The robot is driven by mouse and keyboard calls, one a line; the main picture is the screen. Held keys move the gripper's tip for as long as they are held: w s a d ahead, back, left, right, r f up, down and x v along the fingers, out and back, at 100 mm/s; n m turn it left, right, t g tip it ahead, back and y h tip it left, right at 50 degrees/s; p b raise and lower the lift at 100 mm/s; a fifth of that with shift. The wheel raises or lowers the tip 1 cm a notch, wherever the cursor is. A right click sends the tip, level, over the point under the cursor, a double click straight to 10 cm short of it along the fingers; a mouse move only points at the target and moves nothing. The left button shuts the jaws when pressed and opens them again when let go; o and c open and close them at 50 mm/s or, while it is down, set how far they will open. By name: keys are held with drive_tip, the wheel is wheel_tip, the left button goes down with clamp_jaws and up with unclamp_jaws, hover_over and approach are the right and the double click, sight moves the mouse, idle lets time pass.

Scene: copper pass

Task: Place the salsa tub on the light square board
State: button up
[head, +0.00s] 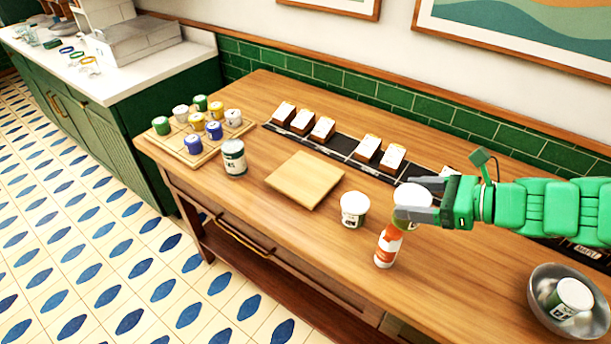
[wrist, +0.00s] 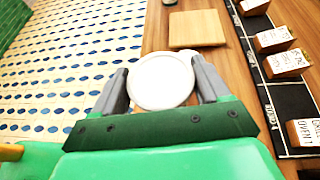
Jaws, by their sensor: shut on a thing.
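My gripper (head: 425,200) is shut on a round white-lidded tub (head: 408,194), held above the wooden counter; it shows between the two fingers in the wrist view (wrist: 162,82). Its label cannot be read, so I cannot confirm that it is the salsa tub. The light square board (head: 305,180) lies bare on the counter to the left of my gripper. In the wrist view the board (wrist: 196,28) is beyond the held tub. A similar white-lidded tub (head: 354,209) stands on the counter between the board and my gripper.
An orange-and-white cylinder (head: 388,246) stands just below the held tub. A metal bowl (head: 540,290) with a can is at right. A green-and-white can (head: 234,158) and a tray of several small cans (head: 180,152) are left. A black rail with label blocks (head: 340,150) runs behind.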

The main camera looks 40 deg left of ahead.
drive_tip(key=a, duration=0.9)
drive_tip(key=n+g, duration=0.1)
hover_over(307, 176)
drive_tip(key=shift+f, duration=5.45)
drive_tip(key=shift+f, duration=0.1)
drive_tip(key=o, duration=1.2)
